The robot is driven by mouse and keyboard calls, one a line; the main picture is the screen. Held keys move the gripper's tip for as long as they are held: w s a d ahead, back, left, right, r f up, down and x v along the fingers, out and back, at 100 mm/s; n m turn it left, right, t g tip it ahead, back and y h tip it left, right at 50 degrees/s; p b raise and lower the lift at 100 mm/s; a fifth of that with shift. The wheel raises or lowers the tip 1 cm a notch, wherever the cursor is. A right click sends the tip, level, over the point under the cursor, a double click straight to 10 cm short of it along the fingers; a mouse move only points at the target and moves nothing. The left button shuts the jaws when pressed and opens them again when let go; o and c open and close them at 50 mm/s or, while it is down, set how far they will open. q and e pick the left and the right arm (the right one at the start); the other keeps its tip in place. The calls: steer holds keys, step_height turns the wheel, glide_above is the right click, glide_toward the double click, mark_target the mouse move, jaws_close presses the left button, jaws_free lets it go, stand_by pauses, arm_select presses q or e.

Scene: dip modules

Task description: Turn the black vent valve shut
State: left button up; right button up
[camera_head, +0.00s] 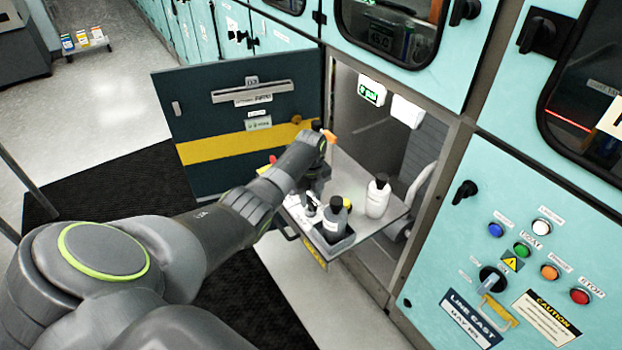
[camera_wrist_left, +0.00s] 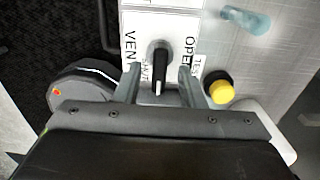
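The black vent valve (camera_wrist_left: 160,62) shows in the left wrist view as a small black handle with a white mark, lying along the picture's vertical. It is on a white plate (camera_wrist_left: 190,22) lettered VENT on the left and OPEN on the right. My left gripper (camera_wrist_left: 159,76) is open, with one finger on each side of the handle and a gap visible on both sides. In the head view my left gripper (camera_head: 313,182) is over the pulled-out shelf (camera_head: 398,216) and hides most of the valve area. My right gripper is not in view.
A yellow knob (camera_wrist_left: 222,92) sits close right of my fingers, and a pale blue lever (camera_wrist_left: 247,20) is beyond it. A grey bottle (camera_head: 335,221) and a white bottle (camera_head: 377,199) stand on the shelf. An open dark door (camera_head: 235,125) is behind my arm.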

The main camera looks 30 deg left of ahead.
mark_target(311, 200)
arm_select(q)
step_height(311, 200, up, 17)
stand_by(0.4)
stand_by(0.4)
